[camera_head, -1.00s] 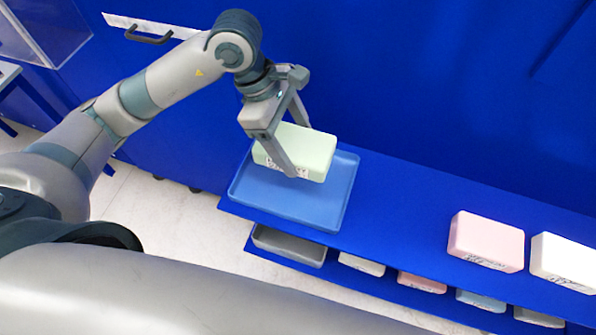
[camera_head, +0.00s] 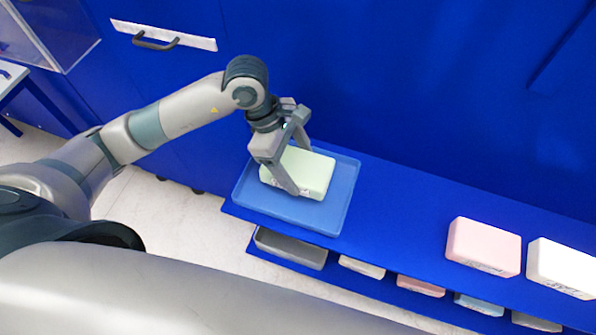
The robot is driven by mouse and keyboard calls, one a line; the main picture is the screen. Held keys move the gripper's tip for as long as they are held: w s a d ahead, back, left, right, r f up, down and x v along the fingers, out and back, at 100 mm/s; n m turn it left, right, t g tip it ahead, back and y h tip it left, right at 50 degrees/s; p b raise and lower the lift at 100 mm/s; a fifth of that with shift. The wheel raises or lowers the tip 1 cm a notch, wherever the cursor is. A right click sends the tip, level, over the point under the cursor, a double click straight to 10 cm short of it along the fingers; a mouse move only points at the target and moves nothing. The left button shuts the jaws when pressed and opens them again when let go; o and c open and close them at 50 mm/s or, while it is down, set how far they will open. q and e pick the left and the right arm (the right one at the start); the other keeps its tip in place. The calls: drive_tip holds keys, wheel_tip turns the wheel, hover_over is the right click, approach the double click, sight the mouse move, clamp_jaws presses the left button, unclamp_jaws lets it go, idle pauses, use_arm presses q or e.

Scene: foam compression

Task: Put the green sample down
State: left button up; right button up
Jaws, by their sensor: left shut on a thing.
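The green sample (camera_head: 312,172) is a pale green foam block with a dark-printed label on its front side. My left gripper (camera_head: 298,168) is shut on it, with one finger on the near side and one on the far side. The block is over the blue tray (camera_head: 335,214), within its rim, and looks at or very near the tray floor; I cannot tell if it touches. My right gripper is not in view.
A pink block (camera_head: 484,246) and a white block (camera_head: 562,267) lie on the blue shelf (camera_head: 400,215) at the right. The shelf between tray and pink block is clear. A lower shelf holds a grey tray (camera_head: 290,247) and several blocks. A blue wall stands behind.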

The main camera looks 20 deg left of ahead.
sight(298, 174)
use_arm(q)
drive_tip(key=shift+f+p, duration=0.6)
drive_tip(key=shift+f, duration=1.3)
drive_tip(key=shift+f, duration=0.15)
drive_tip(key=o, duration=1.1)
drive_tip(key=shift+r, duration=0.25)
